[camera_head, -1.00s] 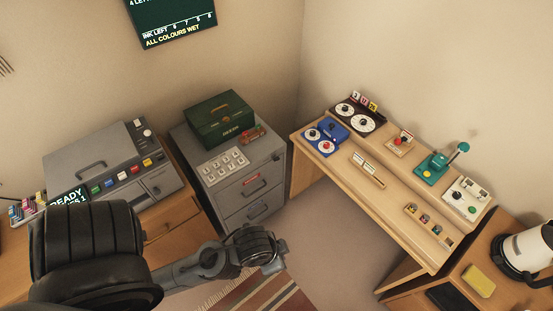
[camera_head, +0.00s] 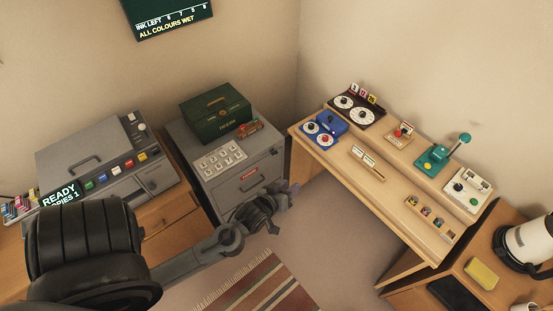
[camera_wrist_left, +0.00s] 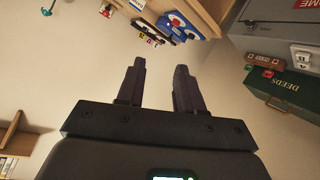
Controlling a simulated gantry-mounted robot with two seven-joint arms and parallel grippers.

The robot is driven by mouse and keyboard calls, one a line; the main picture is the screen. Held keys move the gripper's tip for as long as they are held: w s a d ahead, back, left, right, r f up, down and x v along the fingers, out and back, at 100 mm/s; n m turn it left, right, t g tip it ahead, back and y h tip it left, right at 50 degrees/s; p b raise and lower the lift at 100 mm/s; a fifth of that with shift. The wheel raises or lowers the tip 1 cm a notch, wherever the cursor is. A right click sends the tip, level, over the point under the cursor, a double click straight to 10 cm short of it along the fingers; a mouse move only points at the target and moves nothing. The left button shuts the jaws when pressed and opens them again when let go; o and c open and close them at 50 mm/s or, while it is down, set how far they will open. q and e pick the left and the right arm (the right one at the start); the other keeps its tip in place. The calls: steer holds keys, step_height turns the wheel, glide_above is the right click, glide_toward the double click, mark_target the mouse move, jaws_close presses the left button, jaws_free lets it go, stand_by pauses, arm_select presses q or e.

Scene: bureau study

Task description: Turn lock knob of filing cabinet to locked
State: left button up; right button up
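The grey filing cabinet (camera_head: 223,190) stands between the copier desk and the long wooden desk. A small round detail at the upper right of its front (camera_head: 275,153) may be the lock knob; it is too small to read its setting. My left gripper (camera_head: 293,188) is in front of the cabinet's right side, apart from that detail as far as I can tell. In the left wrist view my gripper (camera_wrist_left: 158,70) has its two dark fingers apart with nothing between them. Part of the grey cabinet (camera_wrist_left: 270,18) shows there at upper right. My left forearm hides the cabinet's lower front.
A green deeds box (camera_head: 215,112), a small red object (camera_head: 249,129) and a keyed plate (camera_head: 218,161) sit on the cabinet. A copier (camera_head: 105,160) stands left. The wooden desk (camera_head: 375,195) holds several devices at right. A striped rug (camera_head: 262,285) lies on open floor.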

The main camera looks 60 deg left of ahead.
arm_select(q)
steer(key=a+f+n+g+y+b, duration=0.3)
steer(key=a+f+n+y+b, duration=0.45)
steer(key=a+b, duration=0.4)
steer(key=a+f+n+g+y+b, duration=0.3)
steer(key=a+f+n+y+b, duration=0.5)
steer(key=a, duration=0.6)
steer(key=n+g+h+b, duration=0.3)
steer(key=n+g+b, duration=0.8)
steer(key=b, duration=2)
glide_toward(274, 152)
steer(key=s+a+n+t+b, duration=0.2)
steer(key=a, duration=0.5)
steer(key=shift+s+a+f+b, duration=0.25)
steer(key=shift+b, duration=0.15)
arm_select(e)
step_height(274, 152, down, 56)
steer(key=shift+a, duration=0.15)
arm_select(q)
steer(key=shift+y, duration=0.25)
jaws_close()
